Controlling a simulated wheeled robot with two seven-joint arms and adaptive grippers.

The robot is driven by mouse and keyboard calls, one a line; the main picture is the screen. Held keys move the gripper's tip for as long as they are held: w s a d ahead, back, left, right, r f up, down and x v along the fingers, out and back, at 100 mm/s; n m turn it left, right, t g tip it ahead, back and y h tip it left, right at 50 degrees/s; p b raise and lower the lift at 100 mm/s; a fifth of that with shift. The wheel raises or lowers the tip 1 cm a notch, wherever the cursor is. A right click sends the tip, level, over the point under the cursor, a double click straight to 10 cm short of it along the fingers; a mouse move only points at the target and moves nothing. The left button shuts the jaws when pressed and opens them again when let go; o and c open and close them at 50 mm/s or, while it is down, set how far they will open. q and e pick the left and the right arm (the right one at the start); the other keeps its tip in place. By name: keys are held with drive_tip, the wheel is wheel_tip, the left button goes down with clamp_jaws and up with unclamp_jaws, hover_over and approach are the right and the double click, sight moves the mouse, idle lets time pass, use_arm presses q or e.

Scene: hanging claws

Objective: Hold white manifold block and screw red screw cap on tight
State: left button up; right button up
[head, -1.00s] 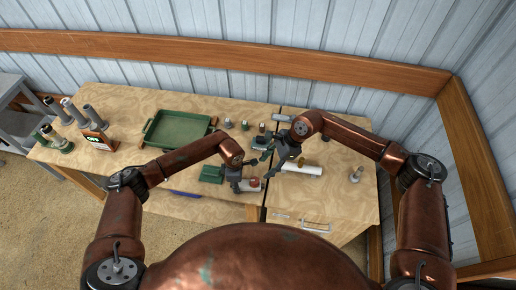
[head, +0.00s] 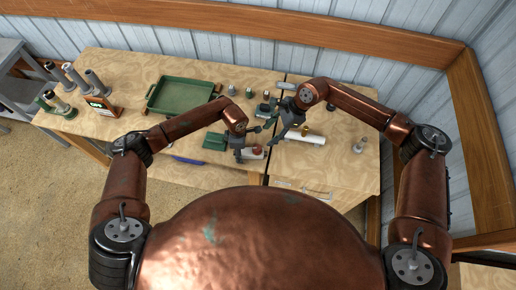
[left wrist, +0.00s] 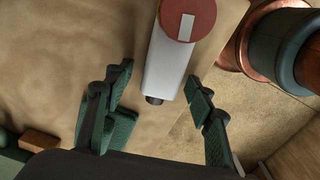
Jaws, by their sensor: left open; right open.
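The white manifold block (left wrist: 167,65) lies in the left wrist view with the round red screw cap (left wrist: 188,18) at its upper end and a dark stub at its lower end. A pale bar runs across the cap face. My left gripper (left wrist: 160,78) is open, its green-padded fingers on either side of the block with gaps showing. In the head view the red cap (head: 258,149) is small beside my left gripper, which partly hides the block. My right gripper (head: 268,134) is open above the table, close to the left one; nothing shows in it. How tight the cap sits cannot be told.
A white cylinder (head: 305,138) lies right of the grippers. A green tray (head: 153,98) stands back left, with a green block (head: 214,141) nearer. Several small parts stand along the back. A lone fitting (head: 359,144) stands right, with bare table around it.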

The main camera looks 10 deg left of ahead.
use_arm(q)
wheel_tip(320, 180, up, 12)
idle(0.5)
idle(0.4)
